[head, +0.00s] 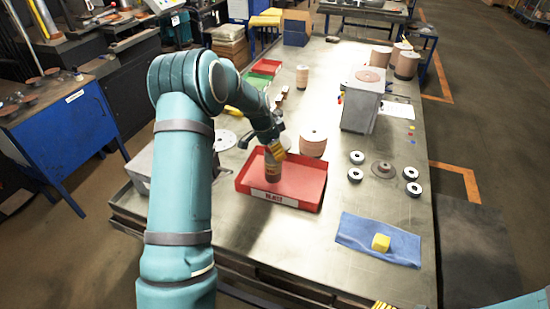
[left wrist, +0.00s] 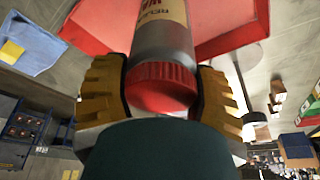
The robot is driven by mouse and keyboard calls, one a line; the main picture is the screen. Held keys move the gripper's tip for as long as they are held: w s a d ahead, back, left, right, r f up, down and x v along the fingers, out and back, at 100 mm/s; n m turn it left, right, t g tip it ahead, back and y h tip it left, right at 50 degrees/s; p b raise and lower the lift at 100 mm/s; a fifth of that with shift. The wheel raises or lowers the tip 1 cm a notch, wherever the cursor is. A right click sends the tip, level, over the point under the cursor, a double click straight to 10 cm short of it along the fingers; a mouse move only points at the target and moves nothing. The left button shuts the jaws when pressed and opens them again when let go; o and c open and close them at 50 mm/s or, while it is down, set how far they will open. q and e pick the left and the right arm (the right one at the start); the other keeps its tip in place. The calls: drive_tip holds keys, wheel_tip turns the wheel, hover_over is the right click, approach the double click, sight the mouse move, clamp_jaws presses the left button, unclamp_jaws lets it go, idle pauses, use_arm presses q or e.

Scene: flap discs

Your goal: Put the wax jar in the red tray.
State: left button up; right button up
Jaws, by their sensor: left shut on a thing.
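The wax jar (head: 272,170) is a grey cylinder with a pale label; its red lid (left wrist: 160,84) shows in the left wrist view. My left gripper (head: 275,148) is shut on the jar near its lid, with a yellow finger on each side. The jar is roughly upright over the inside of the red tray (head: 305,185), within its walls. I cannot tell whether its base touches the tray floor. The tray also shows behind the jar in the left wrist view (left wrist: 100,22). Only a yellow tip of my right gripper (head: 380,305) shows at the bottom edge.
A blue cloth (head: 352,232) with a yellow block (head: 381,242) lies right of the tray. Several small discs surround a brownish one (head: 383,169). A peach disc stack (head: 313,144) stands close behind the tray; a grey box-shaped machine (head: 362,105) is farther back.

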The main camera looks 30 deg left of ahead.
use_arm(q)
drive_tip(key=shift+f, duration=1.7)
drive_tip(key=shift+f, duration=0.15)
drive_tip(key=o, duration=1.3)
drive_tip(key=v, duration=1.2)
drive_tip(key=shift+s, duration=0.1)
